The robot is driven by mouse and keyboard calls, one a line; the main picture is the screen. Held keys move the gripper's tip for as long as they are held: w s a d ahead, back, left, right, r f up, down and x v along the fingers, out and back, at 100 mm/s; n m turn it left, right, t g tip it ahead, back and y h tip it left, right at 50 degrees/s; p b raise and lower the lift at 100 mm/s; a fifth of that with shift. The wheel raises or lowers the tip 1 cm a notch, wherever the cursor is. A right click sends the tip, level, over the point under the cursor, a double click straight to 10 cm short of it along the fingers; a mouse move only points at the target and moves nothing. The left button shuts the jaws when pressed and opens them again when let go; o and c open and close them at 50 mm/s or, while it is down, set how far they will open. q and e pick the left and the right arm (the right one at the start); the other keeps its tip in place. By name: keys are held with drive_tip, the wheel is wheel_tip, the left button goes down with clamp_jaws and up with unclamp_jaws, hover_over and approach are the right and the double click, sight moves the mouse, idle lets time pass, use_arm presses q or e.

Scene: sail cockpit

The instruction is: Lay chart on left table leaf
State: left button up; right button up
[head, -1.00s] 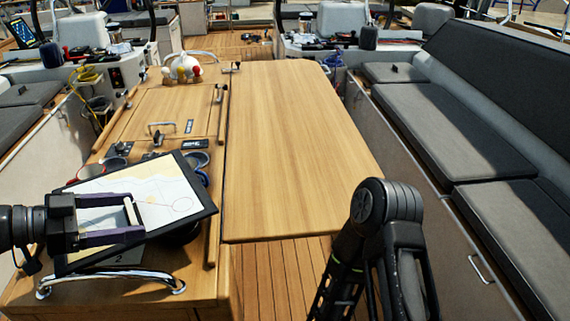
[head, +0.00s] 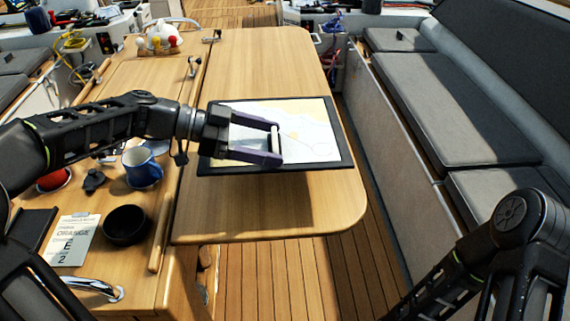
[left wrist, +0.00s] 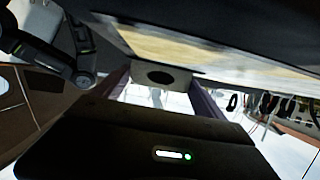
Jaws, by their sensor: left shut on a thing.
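The chart (head: 315,135) is a printed sheet on a dark-framed board with a small light bar on its face. My left gripper (head: 276,141) reaches in from the left and is shut on it, the bar between its purple fingers. The chart is over the wide, bare wooden table leaf (head: 240,210), roughly flat, with a shadow under its near edge. How high it is above the wood is hard to tell. The left wrist view shows part of the chart (left wrist: 210,50) close beyond the fingers. My right gripper is out of view; only part of its arm shows.
On the table's middle part, left of the leaf, are a blue mug (head: 142,167), a dark bowl (head: 125,225) and a printed card (head: 70,240). A holder with coloured balls (head: 160,40) stands at the back. A cushioned bench (head: 440,110) runs along the right.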

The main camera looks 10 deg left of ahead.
use_arm(q)
drive_tip(key=shift+f+p, duration=0.6)
drive_tip(key=shift+f, duration=2.5)
wheel_tip(320, 180, down, 4)
drive_tip(key=shift+r+p, duration=0.2)
drive_tip(key=shift+p, duration=0.15)
drive_tip(key=shift+f, duration=0.1)
drive_tip(key=shift+f+b, duration=0.45)
drive_tip(key=shift+b, duration=0.15)
drive_tip(key=o, duration=1.6)
drive_tip(key=shift+c, duration=0.2)
drive_tip(key=shift+r, duration=0.1)
